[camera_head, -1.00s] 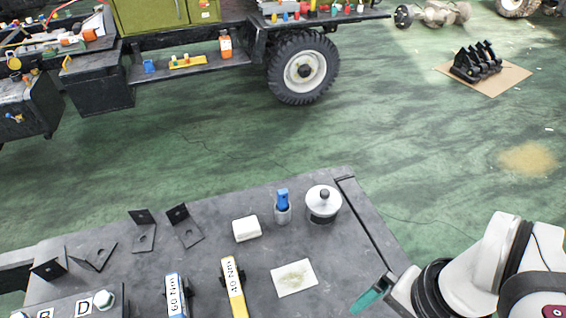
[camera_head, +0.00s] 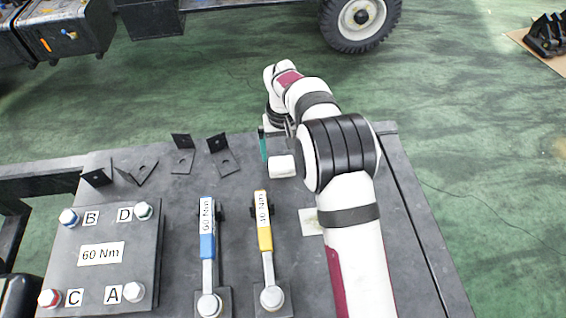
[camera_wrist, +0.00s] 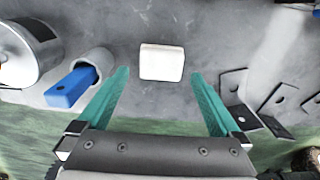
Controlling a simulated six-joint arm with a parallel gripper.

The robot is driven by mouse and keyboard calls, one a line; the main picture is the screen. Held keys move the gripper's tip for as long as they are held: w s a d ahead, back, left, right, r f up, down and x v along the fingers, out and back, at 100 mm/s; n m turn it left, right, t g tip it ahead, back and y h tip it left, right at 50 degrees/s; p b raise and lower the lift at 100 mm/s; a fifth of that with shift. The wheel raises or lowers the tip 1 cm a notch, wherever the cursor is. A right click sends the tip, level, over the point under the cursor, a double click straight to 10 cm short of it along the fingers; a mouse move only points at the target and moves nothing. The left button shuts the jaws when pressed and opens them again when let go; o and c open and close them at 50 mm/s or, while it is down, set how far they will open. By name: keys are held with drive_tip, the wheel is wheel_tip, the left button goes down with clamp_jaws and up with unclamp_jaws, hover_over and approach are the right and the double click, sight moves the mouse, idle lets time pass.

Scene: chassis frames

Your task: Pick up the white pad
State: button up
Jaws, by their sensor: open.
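The white pad (camera_head: 283,166) is a small rounded block lying on the grey table, left of my arm in the head view. In the wrist view the white pad (camera_wrist: 162,62) lies at the upper middle, just beyond the fingertips and between their lines. My gripper (camera_wrist: 163,75) has two green fingers, open and empty, one on each side of the pad's line. In the head view my gripper (camera_head: 270,146) is partly hidden behind my wrist; one green finger shows just behind the pad. The fingers do not appear to touch the pad.
In the wrist view a blue-handled tool in a cup (camera_wrist: 75,85) and a round lidded pot (camera_wrist: 28,50) stand left of the fingers. Black angle brackets (camera_wrist: 240,110) lie to the right. Two torque wrenches (camera_head: 264,240) and a bolted plate (camera_head: 100,285) occupy the table's left and front.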

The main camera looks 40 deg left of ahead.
sight(282, 163)
drive_tip(key=f, duration=0.5)
drive_tip(key=shift+a+f, duration=0.2)
drive_tip(key=shift+f, duration=0.15)
drive_tip(key=c, duration=1.1)
drive_tip(key=shift+r, duration=0.1)
drive_tip(key=r, duration=0.2)
drive_tip(key=d+r, duration=0.1)
drive_tip(key=r, duration=0.1)
drive_tip(key=shift+w+r, duration=0.2)
drive_tip(key=shift+r, duration=0.1)
drive_tip(key=w+d+r, duration=0.1)
drive_tip(key=d+r, duration=0.1)
drive_tip(key=d, duration=0.1)
drive_tip(key=w+d+r, duration=0.1)
drive_tip(key=d+r, duration=0.1)
drive_tip(key=d, duration=0.1)
drive_tip(key=w+d+r, duration=0.1)
drive_tip(key=d+r, duration=0.1)
drive_tip(key=d, duration=0.2)
drive_tip(key=shift+w+d+r, duration=0.1)
drive_tip(key=shift+r, duration=0.05)
